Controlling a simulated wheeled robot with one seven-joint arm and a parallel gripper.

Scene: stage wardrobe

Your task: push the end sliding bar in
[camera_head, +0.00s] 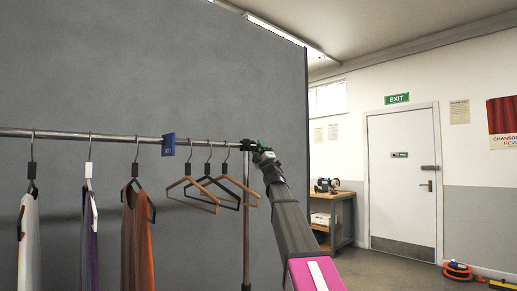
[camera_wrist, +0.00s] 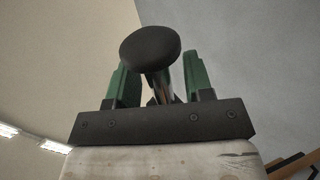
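The clothes rail's sliding end bar (camera_wrist: 163,88) is a shiny metal tube with a round black end cap (camera_wrist: 150,48), seen in the wrist view. My gripper (camera_wrist: 158,82) has its two green fingers on either side of this bar, with a gap showing beside the bar on each side, so it looks open around it. In the head view my gripper (camera_head: 255,147) is at the right end of the rail (camera_head: 105,136), at the top of the right upright, and hides the bar's end there. Whether a finger touches the bar cannot be told.
Three empty hangers (camera_head: 208,188) hang just left of my gripper, beside a blue tag (camera_head: 168,145). Further left hang several garments, one orange (camera_head: 137,240). The rail's upright (camera_head: 246,220) stands beside my arm. A wooden workbench (camera_head: 338,215) and a white door (camera_head: 402,180) are behind.

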